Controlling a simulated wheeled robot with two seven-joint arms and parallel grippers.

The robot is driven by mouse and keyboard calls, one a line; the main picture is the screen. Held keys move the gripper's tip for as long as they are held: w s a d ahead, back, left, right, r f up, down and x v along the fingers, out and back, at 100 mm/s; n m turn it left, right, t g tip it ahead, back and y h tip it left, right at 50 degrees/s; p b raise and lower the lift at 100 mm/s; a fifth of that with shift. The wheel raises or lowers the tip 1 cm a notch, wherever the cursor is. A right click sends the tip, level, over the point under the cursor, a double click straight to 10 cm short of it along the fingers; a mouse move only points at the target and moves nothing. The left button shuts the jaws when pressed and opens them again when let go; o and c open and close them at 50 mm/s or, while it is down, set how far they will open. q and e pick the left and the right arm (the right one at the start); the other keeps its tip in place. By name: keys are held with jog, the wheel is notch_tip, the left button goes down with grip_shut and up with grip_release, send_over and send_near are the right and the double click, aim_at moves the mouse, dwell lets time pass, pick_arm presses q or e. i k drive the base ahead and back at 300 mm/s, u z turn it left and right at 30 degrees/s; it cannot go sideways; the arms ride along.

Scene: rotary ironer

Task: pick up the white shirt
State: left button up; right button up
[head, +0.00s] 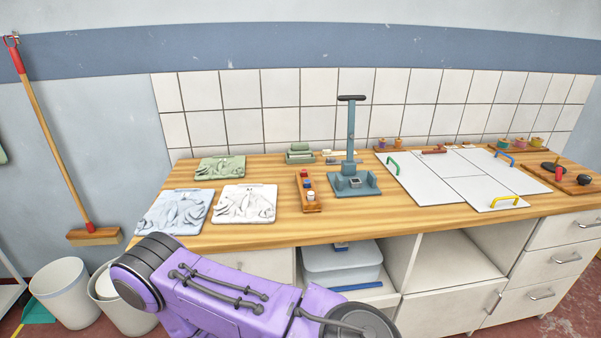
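The white shirt (245,204) looks like a flat, crumpled white bundle and lies on the wooden counter, left of its middle. A similar pale blue bundle (174,212) lies close to its left, and a green one (220,167) lies behind it. Nothing covers the white shirt. A purple arm link of mine crosses the bottom of the head view, in front of the counter and below the shirt. Neither of my grippers shows in the head view.
Right of the shirt stand a wooden holder (308,192) with small coloured items and a blue-grey upright press-like device (352,182). White panels (447,178) with coloured handles lie farther right. Bins (60,292) and a broom (52,135) are at left. Bare wood shows around the shirt.

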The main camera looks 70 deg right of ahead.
aim_at(240, 204)
jog(key=z, duration=2.4)
